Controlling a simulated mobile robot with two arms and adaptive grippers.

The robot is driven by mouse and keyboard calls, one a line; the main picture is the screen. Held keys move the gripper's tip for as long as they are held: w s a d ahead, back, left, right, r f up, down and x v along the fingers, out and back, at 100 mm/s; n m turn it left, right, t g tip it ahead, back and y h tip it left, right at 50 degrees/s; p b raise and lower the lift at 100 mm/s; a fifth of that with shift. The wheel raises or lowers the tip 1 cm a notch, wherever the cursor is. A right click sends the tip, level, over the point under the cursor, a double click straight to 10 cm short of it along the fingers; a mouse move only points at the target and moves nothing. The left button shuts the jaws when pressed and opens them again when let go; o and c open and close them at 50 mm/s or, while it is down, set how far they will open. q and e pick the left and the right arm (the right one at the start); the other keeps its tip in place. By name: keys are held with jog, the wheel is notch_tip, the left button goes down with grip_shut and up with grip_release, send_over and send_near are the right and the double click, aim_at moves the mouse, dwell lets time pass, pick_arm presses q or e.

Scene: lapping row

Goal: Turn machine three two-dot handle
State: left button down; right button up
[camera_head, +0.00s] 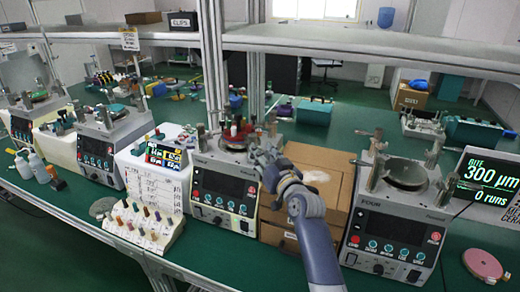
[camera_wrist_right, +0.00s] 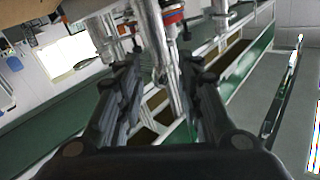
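The machine just left of the one marked FOUR, which I take as machine three (camera_head: 222,190), has a dark control panel and a round top with upright metal posts and a red-and-blue stack (camera_head: 238,132). My right gripper (camera_head: 268,138) is at the right side of its top. In the right wrist view my right gripper (camera_wrist_right: 162,75) has its two dark fingers spread apart. A shiny metal post (camera_wrist_right: 160,45) stands between them, and I cannot tell whether they touch it. Dot marks on the handles are too small to see. My left gripper is not in view.
Machine FOUR (camera_head: 395,210) stands to the right, with a cardboard drawer box (camera_head: 325,165) between. A pink disc (camera_head: 483,265) lies at the front right.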

jog(key=shift+x, duration=1.1)
grip_shut()
